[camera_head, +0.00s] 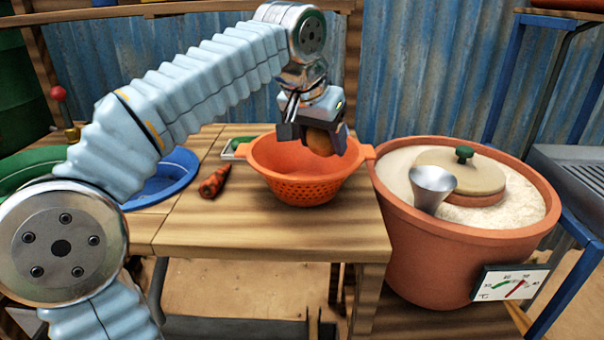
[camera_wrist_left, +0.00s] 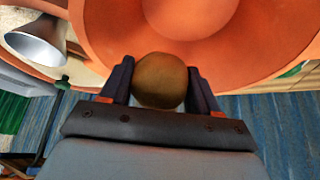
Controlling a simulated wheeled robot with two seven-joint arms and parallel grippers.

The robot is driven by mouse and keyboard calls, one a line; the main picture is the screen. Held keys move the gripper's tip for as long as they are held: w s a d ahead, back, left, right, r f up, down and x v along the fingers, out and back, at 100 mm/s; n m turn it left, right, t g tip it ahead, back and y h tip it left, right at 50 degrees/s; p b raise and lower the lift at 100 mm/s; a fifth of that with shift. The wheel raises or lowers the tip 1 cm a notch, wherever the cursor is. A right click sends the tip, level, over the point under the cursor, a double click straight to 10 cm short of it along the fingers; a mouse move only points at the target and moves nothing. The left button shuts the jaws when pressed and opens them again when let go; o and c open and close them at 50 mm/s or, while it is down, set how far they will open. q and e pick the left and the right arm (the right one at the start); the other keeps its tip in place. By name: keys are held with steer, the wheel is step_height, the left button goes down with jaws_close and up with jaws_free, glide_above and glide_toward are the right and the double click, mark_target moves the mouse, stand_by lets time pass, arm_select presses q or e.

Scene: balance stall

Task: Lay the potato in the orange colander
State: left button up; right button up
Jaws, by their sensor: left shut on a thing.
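The orange colander (camera_head: 303,188) stands upright on the wooden table. My left gripper (camera_head: 318,140) is shut on the brown potato (camera_head: 321,143) and holds it over the colander's right inner side, near rim height. In the left wrist view the potato (camera_wrist_left: 160,80) sits between the two fingers, with the colander's orange inside (camera_wrist_left: 225,50) beyond it. I cannot tell whether the potato touches the colander. My right gripper does not show.
A carrot (camera_head: 214,182) lies left of the colander, near a blue bowl (camera_head: 168,180) and a small green-edged tray (camera_head: 233,148). A large terracotta pot (camera_head: 425,255) with a lid (camera_head: 465,170) and metal funnel (camera_head: 432,184) stands right. The table front is clear.

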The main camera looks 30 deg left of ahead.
mark_target(322, 154)
arm_select(q)
steer(key=shift+f+b, duration=1.2)
steer(key=shift+f, duration=0.5)
stand_by(1.0)
steer(key=o, duration=1.2)
steer(key=p+v, duration=0.3)
steer(key=v, duration=1)
steer(key=shift+s+r+p, duration=0.2)
steer(key=shift+r+p, duration=0.15)
